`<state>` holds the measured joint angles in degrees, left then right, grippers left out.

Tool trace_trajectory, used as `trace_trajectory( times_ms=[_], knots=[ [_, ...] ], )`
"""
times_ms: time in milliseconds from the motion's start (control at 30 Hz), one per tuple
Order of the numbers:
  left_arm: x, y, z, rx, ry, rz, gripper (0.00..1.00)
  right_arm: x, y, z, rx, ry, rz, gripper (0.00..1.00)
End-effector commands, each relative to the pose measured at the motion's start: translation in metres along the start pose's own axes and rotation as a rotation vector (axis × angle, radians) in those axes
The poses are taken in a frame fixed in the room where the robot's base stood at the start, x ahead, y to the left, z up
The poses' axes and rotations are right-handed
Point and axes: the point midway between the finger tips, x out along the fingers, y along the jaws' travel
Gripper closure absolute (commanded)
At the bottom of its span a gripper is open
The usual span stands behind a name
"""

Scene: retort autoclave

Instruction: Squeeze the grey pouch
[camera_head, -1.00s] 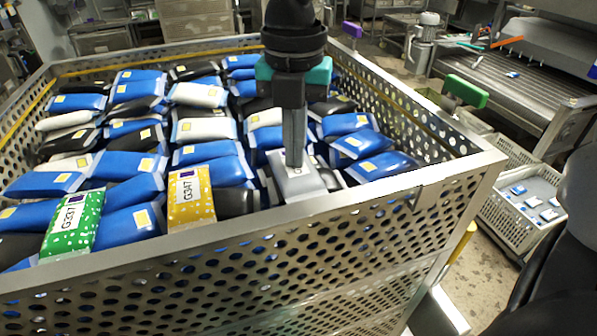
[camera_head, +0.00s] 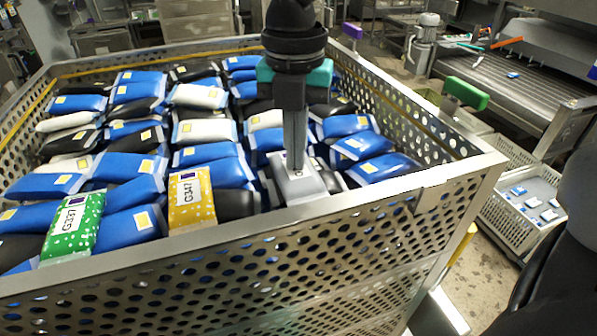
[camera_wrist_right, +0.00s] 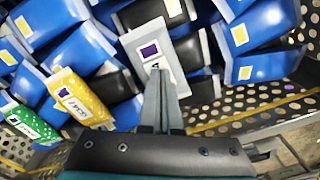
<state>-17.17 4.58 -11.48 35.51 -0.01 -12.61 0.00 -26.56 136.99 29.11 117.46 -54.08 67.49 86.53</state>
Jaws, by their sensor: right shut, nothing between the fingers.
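The grey pouch (camera_head: 302,187) lies near the front right of the perforated metal basket (camera_head: 240,262), among blue, black and white pouches. In the right wrist view the grey pouch (camera_wrist_right: 143,40) carries a white label with a purple square. My right gripper (camera_head: 294,168) points down with its fingers shut, and its tips appear to be on the top of the pouch. The fingers (camera_wrist_right: 158,78) cover part of the label in the wrist view, with nothing between them. My left gripper is not in view.
A yellow pouch marked G347 (camera_head: 191,198) and a green pouch marked G337 (camera_head: 72,226) lie to the left along the front wall. The basket's rim (camera_head: 400,190) runs close in front. A crate with small packs (camera_head: 520,208) stands on the floor at right.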

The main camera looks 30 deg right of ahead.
Motion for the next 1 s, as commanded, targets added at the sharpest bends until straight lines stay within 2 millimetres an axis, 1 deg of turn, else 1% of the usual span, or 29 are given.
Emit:
trace_trajectory(
  times_ms=[200,700,900,1000],
  knots=[
    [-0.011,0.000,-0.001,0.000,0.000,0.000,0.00,-0.021,0.000,0.000,-0.001,-0.001,-0.002,1.00],
    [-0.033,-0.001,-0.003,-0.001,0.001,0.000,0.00,-0.063,0.001,0.000,-0.001,-0.005,0.002,1.00],
    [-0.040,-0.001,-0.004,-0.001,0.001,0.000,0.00,-0.076,0.000,0.000,-0.001,-0.006,0.002,1.00],
    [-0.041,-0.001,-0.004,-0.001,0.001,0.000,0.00,-0.078,0.001,0.000,-0.001,-0.005,0.002,1.00]
  ],
)
